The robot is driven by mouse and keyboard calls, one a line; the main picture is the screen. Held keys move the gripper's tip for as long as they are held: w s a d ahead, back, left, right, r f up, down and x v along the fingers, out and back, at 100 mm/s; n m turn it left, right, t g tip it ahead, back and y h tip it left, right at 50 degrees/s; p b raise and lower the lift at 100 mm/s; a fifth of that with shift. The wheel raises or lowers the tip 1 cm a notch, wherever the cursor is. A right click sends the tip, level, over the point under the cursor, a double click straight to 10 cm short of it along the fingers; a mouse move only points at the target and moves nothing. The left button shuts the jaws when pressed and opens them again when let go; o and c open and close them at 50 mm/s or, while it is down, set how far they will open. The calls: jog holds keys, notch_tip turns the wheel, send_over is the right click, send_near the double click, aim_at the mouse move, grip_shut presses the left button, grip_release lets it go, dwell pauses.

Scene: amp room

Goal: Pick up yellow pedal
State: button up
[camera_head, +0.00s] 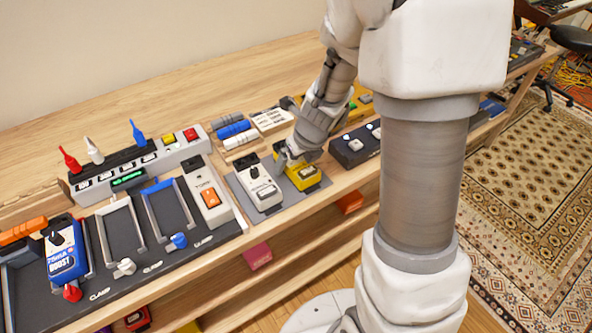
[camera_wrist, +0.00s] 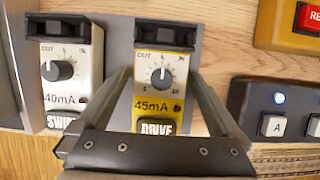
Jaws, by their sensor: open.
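The yellow pedal (camera_head: 304,174) lies on a grey mat (camera_head: 238,192) on the wooden bench in the head view. In the wrist view the yellow pedal (camera_wrist: 160,77) has a pale face with one knob, "45mA" and a "DRIVE" label. My gripper (camera_head: 288,158) is over the pedal's left back part in the head view. In the wrist view my gripper (camera_wrist: 158,78) is open, with one finger along each side of the pedal. The gripper body hides the pedal's lower end. I cannot tell whether the fingers touch it.
A white pedal (camera_head: 259,187), marked "40mA" in the wrist view, sits close on the left. A dark footswitch box (camera_head: 355,145) stands to the right. A pedalboard (camera_head: 140,235) with clamps and a white power strip (camera_head: 140,165) are further left.

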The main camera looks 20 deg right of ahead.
grip_shut()
jog(key=shift+w, duration=0.1)
dwell(0.4)
jog(key=shift+r, duration=0.15)
